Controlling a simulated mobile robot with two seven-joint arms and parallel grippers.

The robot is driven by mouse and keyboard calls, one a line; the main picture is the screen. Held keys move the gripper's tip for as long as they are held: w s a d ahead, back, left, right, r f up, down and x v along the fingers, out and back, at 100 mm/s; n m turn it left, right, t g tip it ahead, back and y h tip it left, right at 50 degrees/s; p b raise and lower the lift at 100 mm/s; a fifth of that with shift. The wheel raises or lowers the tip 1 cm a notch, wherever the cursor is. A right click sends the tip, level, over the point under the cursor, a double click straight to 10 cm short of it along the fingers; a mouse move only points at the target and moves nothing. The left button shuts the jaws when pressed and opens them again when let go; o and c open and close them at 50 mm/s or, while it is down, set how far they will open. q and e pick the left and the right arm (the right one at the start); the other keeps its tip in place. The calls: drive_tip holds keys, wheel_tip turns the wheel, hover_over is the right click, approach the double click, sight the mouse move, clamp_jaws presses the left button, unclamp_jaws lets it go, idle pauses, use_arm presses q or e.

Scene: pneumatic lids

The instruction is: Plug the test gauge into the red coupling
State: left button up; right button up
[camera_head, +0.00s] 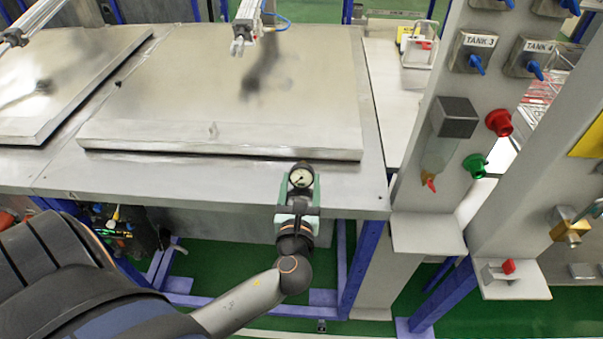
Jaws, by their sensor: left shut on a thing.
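The test gauge (301,177) has a round white dial in a dark rim. My left gripper (300,191) is shut on it, with its greenish fingers on either side of the dial. It holds the gauge over the front edge of the metal table, dial facing up; I cannot tell the height above the edge. The red coupling (499,122) sticks out from the grey panel on the right. It is well to the right of the gauge and higher in the picture, apart from it. My right gripper does not show.
A green coupling (475,166) sits below the red one. A filter unit (454,118) and tank valves (474,52) are on the same grey panel (428,200). A small shelf (428,236) juts out below. The large lid (225,85) lies behind the gauge.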

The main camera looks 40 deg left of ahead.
use_arm(q)
drive_tip(key=shift+r, duration=2.9)
